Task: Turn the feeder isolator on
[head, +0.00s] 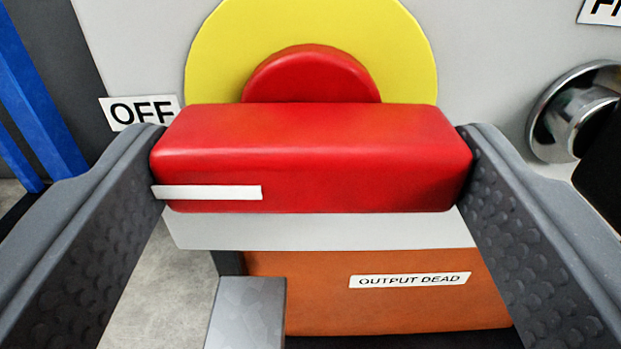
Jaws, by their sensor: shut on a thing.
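The feeder isolator is a red bar handle (315,135) on a red hub (312,80) in front of a yellow disc (225,55). The handle lies level across the picture. A white stripe (205,192) marks its left end, on the side of the "OFF" label (140,111). My gripper (312,155) is shut on the handle, one textured grey finger against each end. No "ON" label is in view.
A silver round fitting with a black part (575,110) is at the right, with a partly cut-off label (603,11) above it. Below is an orange block (400,305) labelled "OUTPUT DEAD" (410,280). Blue posts (35,100) stand at the left.

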